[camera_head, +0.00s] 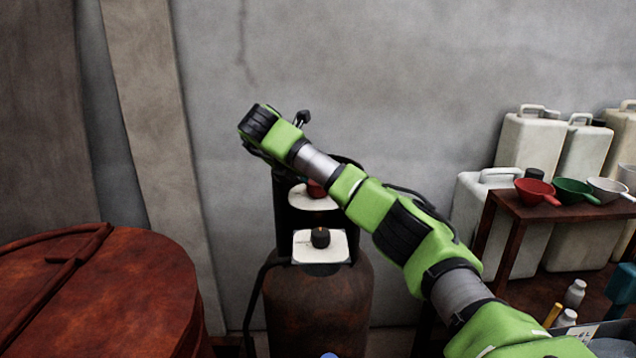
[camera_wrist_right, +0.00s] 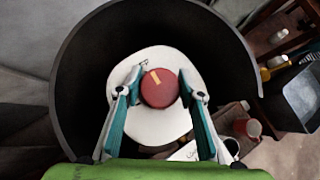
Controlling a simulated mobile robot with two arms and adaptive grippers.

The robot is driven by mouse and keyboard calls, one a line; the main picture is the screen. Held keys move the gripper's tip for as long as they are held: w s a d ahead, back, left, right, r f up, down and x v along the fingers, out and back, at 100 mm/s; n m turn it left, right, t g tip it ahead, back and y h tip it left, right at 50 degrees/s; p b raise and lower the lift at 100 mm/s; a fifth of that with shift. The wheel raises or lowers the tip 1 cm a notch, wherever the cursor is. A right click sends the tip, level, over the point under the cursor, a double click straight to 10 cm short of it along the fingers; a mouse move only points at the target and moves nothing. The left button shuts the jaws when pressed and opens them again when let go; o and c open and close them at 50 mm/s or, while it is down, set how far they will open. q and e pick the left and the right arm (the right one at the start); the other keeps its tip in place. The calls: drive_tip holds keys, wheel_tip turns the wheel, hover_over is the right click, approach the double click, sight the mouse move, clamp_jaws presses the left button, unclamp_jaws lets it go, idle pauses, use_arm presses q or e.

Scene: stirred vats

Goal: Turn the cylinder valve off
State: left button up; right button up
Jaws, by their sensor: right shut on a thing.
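The rusty brown gas cylinder (camera_head: 318,315) stands against the wall in the head view, with a dark guard collar (camera_wrist_right: 75,75) around its top. Inside the collar, a round red valve knob (camera_wrist_right: 160,92) with a yellow mark sits over a white plate (camera_wrist_right: 150,130). In the head view my right arm partly covers this red knob (camera_head: 316,189). My right gripper (camera_wrist_right: 161,84) has its teal-padded fingers on both sides of the red knob and is shut on it. In the head view its fingertips are hidden behind the arm. My left gripper is not in view.
A smaller black knob (camera_head: 320,237) sits on a white plate lower on the cylinder. A rust-red vat lid (camera_head: 110,300) is at left. At right, a brown table (camera_head: 508,205) holds red, green and white scoops, with white jerrycans (camera_head: 530,140) behind.

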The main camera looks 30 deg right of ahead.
drive_tip(key=o, duration=1.1)
drive_tip(key=shift+v, duration=6)
